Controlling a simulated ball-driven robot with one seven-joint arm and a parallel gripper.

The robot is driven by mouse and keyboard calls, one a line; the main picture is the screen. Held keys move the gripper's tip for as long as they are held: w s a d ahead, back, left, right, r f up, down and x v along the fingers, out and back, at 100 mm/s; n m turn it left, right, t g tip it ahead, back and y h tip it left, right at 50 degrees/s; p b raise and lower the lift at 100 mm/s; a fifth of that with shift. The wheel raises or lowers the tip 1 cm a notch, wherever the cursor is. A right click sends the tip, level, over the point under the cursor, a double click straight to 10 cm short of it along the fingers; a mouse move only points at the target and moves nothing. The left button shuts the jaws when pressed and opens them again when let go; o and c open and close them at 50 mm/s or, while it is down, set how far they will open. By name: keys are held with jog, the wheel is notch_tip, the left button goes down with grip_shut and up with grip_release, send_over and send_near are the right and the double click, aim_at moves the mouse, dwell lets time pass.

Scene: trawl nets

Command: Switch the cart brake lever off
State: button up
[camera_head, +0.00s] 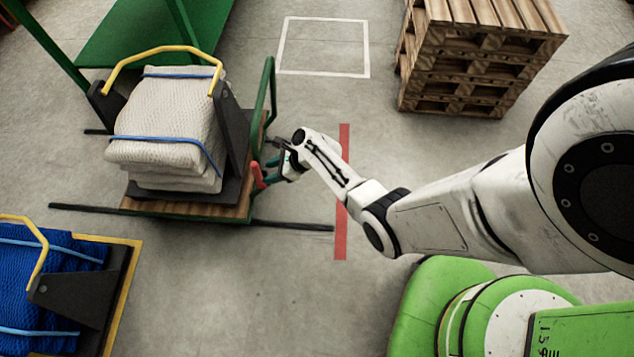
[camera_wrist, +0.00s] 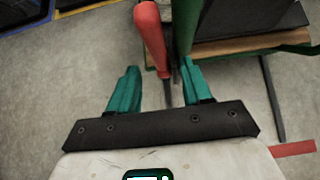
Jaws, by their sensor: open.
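The cart (camera_head: 240,200) has a wooden deck and a green frame, and it carries a stack of folded white net (camera_head: 170,125) between dark brackets. A red brake lever (camera_head: 259,176) stands at the cart's right side in the head view. In the wrist view the red lever (camera_wrist: 151,35) reaches down beside a green post. My gripper (camera_head: 275,163) is at the lever. In the wrist view my gripper (camera_wrist: 160,85) has its two teal fingers spread apart. The lever's lower end lies between them, nearer the right finger; whether it touches cannot be told.
Another cart (camera_head: 125,290) with blue net stands at the lower left. A pallet stack (camera_head: 480,60) stands at the upper right. A red floor stripe (camera_head: 341,240) passes under my arm. A white floor square (camera_head: 322,47) is empty. Dark rails (camera_head: 290,227) lie by the cart.

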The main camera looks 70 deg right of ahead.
jog(key=s+d+f+t+y+b, duration=0.25)
jog(key=s+f+t+b, duration=0.45)
jog(key=b, duration=1.6)
jog(key=a+r+p+v, duration=0.1)
jog(key=r+p+v, duration=0.1)
jog(key=p+v, duration=0.45)
jog(key=s+a+r+n+g+y+p, duration=0.3)
jog(key=a+r+n+g+p, duration=0.3)
jog(key=a+n+g+p, duration=0.5)
jog(key=s+a+r+n+g+h+p, duration=0.2)
jog(key=r+n+h+p, duration=0.1)
jog(key=r+n+p, duration=0.2)
jog(key=s+a+r+n+g+h+p, duration=0.2)
jog(key=r+n+p, duration=0.3)
jog(key=r+n, duration=0.5)
jog(key=shift+s+a+r+h, duration=0.45)
jog(key=shift+s+a, duration=0.15)
jog(key=shift+a, duration=0.05)
